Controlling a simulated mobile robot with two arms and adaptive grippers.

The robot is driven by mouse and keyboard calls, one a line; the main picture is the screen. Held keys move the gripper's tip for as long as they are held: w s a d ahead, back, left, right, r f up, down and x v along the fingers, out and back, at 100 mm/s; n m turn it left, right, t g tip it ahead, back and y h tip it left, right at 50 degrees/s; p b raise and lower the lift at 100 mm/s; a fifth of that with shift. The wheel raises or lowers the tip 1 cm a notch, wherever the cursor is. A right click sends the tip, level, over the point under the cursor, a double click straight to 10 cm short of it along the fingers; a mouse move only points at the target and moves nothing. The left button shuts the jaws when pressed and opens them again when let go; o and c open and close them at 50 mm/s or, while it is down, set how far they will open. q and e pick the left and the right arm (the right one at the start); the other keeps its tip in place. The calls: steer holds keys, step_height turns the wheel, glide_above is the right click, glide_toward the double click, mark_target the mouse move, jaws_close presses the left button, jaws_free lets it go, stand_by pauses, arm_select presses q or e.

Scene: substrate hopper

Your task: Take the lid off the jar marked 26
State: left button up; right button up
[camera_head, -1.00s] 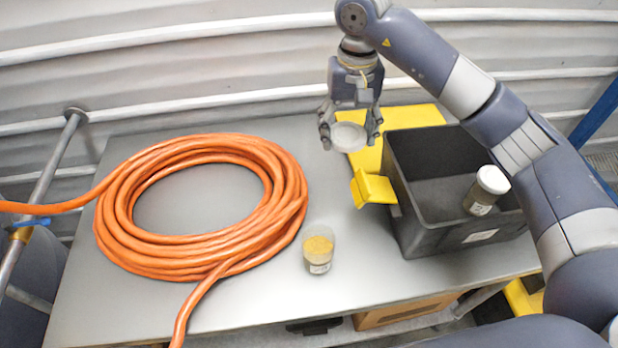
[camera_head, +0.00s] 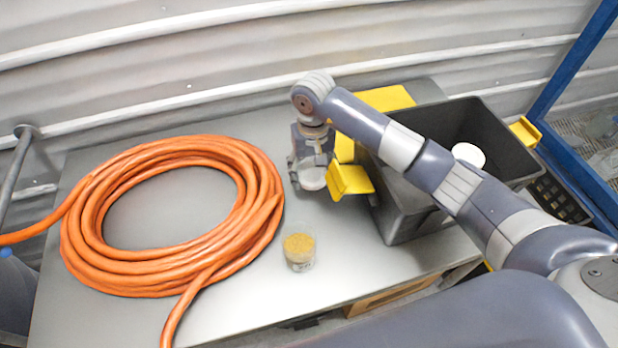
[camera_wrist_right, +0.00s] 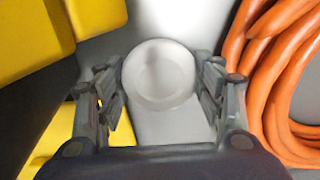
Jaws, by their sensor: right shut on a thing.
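An open clear jar (camera_head: 299,252) with yellow grainy contents stands upright on the grey table (camera_head: 240,300). I cannot read its label. My right gripper (camera_head: 311,172) is shut on a round white lid (camera_head: 312,179), behind the open jar and apart from it. In the right wrist view the lid (camera_wrist_right: 158,75) sits between the two fingers (camera_wrist_right: 163,88). I cannot tell if it touches the table. A second jar with a white lid (camera_head: 468,154) is in the dark crate, mostly hidden by my right arm. My left gripper is not in view.
The dark grey crate (camera_head: 400,222) stands right of my right gripper. A yellow block (camera_head: 349,181) is at the crate's near left corner, close to the gripper. A coiled orange hose (camera_head: 90,265) covers the table's left. Bare table lies around the open jar.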

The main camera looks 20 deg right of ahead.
mark_target(312, 183)
step_height(312, 183, down, 4)
steer(key=shift+r+p, duration=0.1)
steer(key=shift+p, duration=0.6)
steer(key=shift+f+b, duration=0.4)
steer(key=o, duration=0.9)
steer(key=shift+r, duration=0.1)
